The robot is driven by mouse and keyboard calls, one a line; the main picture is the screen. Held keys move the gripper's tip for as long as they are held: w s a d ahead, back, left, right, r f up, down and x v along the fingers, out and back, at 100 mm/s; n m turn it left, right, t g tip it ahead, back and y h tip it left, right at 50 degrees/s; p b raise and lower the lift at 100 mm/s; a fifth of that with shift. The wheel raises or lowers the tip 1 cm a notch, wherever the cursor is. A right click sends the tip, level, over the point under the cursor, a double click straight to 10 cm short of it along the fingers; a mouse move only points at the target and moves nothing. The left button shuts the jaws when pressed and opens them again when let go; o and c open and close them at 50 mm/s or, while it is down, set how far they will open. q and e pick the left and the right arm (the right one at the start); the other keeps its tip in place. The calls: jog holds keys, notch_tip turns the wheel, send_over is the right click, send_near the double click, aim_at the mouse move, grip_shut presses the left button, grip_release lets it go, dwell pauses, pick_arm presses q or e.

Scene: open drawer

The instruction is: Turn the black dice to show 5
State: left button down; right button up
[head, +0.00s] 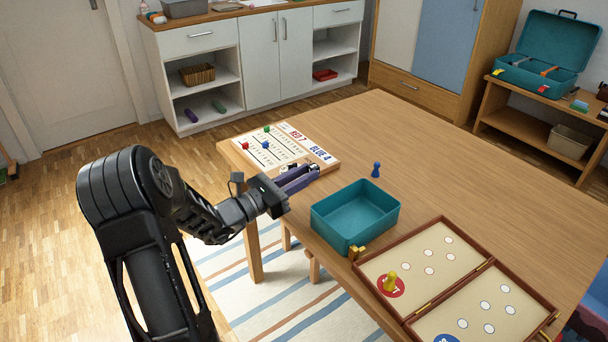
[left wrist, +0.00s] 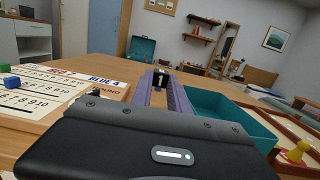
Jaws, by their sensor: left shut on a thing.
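My left gripper (head: 298,177), with purple fingers, is shut on the black dice (head: 314,166) at the right edge of the scoreboard (head: 325,170). In the left wrist view the black dice (left wrist: 161,80) sits between the fingertips, and the face toward that camera shows a white 1. The fingers hide its sides, and its top face is too small to read. I cannot tell whether it touches the board or table. My right gripper is not in view.
The scoreboard carries red, green and blue markers. A teal tray (head: 320,222) stands right of my left gripper, with a blue pawn (head: 376,170) behind it. An open game box (head: 490,262) with a yellow pawn (head: 390,282) lies in front. The table's far right is clear.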

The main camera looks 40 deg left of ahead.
aim_at(304, 205)
pick_arm(q)
jog(key=shift+f+b, duration=2.6)
jog(key=shift+f, duration=1)
jog(key=c, duration=1.2)
grip_release()
jog(key=v, duration=0.6)
jog(key=shift+s+a+f, duration=0.1)
jog(key=shift+b+v, duration=0.4)
jog(key=shift+v, duration=0.35)
jog(key=shift+s, duration=0.15)
